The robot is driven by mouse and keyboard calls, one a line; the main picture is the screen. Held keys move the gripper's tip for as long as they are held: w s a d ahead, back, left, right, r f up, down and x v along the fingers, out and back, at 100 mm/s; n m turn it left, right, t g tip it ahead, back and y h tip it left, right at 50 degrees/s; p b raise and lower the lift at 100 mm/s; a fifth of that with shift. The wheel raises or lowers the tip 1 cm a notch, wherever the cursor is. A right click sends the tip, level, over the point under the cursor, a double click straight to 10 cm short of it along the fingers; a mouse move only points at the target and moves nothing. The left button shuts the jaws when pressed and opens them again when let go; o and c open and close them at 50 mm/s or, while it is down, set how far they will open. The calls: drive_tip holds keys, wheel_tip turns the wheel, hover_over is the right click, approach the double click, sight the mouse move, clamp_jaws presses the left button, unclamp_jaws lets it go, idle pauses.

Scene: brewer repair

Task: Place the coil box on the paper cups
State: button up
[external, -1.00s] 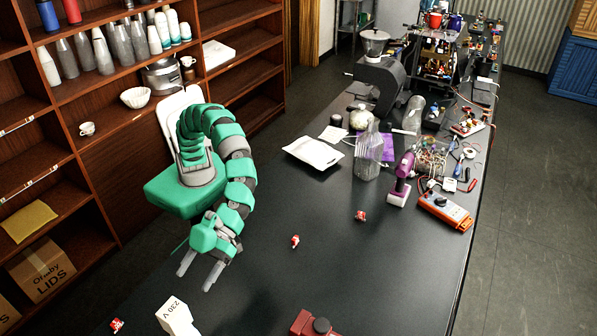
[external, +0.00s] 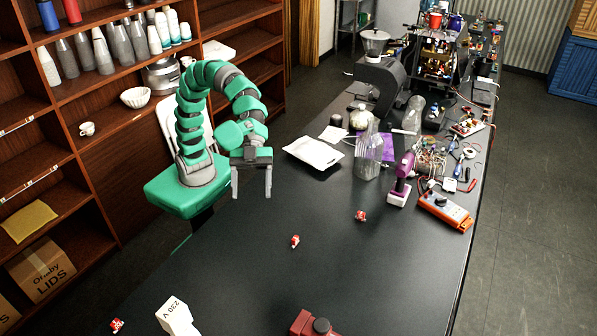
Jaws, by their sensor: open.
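A white box marked "230 V" (external: 175,316), which appears to be the coil box, stands at the bottom edge of the picture, partly cut off. Stacks of white and teal paper cups (external: 173,27) stand on the upper shelf at the top left. My gripper (external: 251,183) is open and empty, its two fingers pointing down above the left part of the black table. It is well apart from both the box and the cups.
The black table (external: 340,240) is mostly clear in the middle, with several small red-and-white parts on it. A brown shelf unit (external: 100,180) stands left.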

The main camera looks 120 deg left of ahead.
drive_tip(key=s+a+r+n+t+y, duration=0.3)
drive_tip(key=a+r, duration=0.4)
drive_tip(key=a, duration=0.3)
drive_tip(key=s+a+r+n+t+y, duration=0.3)
drive_tip(key=s+a+r+n, duration=0.1)
drive_tip(key=a+r, duration=0.4)
drive_tip(key=s+a+r+n+t+y, duration=0.3)
drive_tip(key=a+r, duration=0.4)
drive_tip(key=a, duration=0.5)
drive_tip(key=shift+s+a+r+n+y, duration=0.3)
drive_tip(key=shift+s+n+y, duration=0.1)
drive_tip(key=shift+s+n, duration=0.55)
drive_tip(key=shift+s, duration=0.1)
